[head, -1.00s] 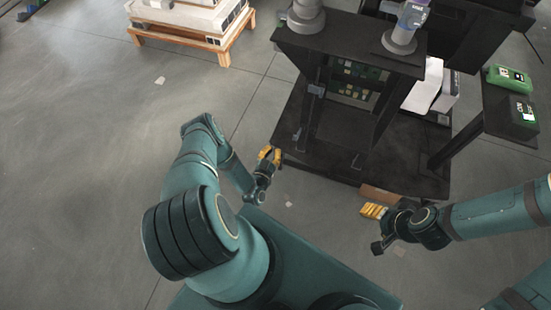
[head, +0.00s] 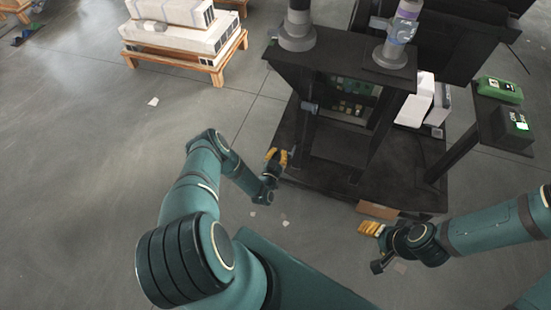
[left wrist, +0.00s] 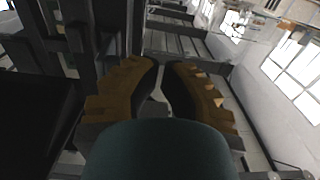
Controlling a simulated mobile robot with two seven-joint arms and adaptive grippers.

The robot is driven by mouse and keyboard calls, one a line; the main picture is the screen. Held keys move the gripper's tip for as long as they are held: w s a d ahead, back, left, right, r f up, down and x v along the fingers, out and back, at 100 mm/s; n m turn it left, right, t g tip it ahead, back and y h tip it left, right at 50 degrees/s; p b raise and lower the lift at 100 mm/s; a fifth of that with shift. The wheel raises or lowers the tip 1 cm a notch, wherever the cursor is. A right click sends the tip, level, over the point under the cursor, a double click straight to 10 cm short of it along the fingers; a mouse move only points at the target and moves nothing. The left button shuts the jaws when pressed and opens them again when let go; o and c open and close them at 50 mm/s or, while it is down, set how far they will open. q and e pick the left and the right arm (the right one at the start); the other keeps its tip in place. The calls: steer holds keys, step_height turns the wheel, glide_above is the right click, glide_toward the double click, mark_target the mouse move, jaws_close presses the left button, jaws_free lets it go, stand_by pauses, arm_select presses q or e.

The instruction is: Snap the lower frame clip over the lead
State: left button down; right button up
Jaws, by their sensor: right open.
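The dark frame (head: 318,135) stands on a black base, with a board of green and yellow parts inside. A small grey fitting (head: 309,107) sits on its left post; I cannot tell if it is a clip. The lower clip and the lead are too small and dark to pick out. My left gripper (head: 280,157), with yellow fingers, is at the frame's lower left. In the left wrist view its fingertips (left wrist: 162,66) are close together with a narrow gap; whether they hold anything is unclear. My right gripper (head: 369,229) is open beside the base's front edge.
Green and black devices (head: 513,120) sit on a stand at right. A loaded wooden pallet (head: 215,72) is at back left.

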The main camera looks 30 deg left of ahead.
mark_target(290, 157)
arm_select(q)
steer(key=shift+w, duration=0.25)
steer(key=shift+d, duration=0.15)
steer(key=shift+w+d, duration=0.3)
steer(key=shift+d, duration=0.8)
steer(key=shift+w+d, duration=0.25)
steer(key=shift+d, duration=0.8)
steer(key=shift+p+v, duration=0.9)
steer(key=shift+v, duration=1.4)
steer(key=d, duration=0.1)
steer(key=w+d, duration=0.1)
steer(key=d, duration=0.1)
steer(key=shift+d, duration=0.2)
steer(key=shift+w, duration=0.15)
steer(key=shift+w+a+b, duration=0.15)
steer(key=shift+w+b, duration=0.2)
steer(key=shift+b, duration=0.1)
